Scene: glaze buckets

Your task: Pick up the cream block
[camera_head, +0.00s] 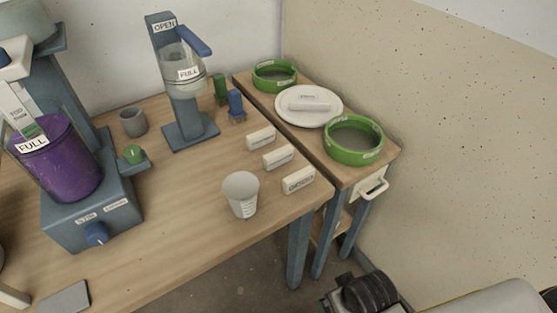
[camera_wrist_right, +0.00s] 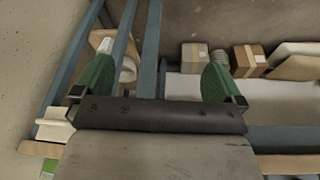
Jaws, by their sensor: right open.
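Three pale, cream-white blocks with small labels lie in a row near the right end of the wooden table: a far one (camera_head: 260,138), a middle one (camera_head: 278,157) and a near one (camera_head: 298,180). A fourth pale block (camera_head: 309,103) lies on a white plate (camera_head: 335,110) on the side cabinet. The labels are too small to read, so I cannot tell which is the cream block. My right gripper (camera_wrist_right: 158,78) shows in the right wrist view with its green-padded fingers wide apart and nothing between them. No block shows there. My left gripper is not in view.
A pale cup (camera_head: 241,194) stands left of the near block. A dispenser (camera_head: 188,95) and green (camera_head: 220,90) and blue (camera_head: 236,106) items stand behind. Green rings (camera_head: 354,140) flank the plate. The right wrist view shows blue legs (camera_wrist_right: 150,50) and brown boxes (camera_wrist_right: 249,60).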

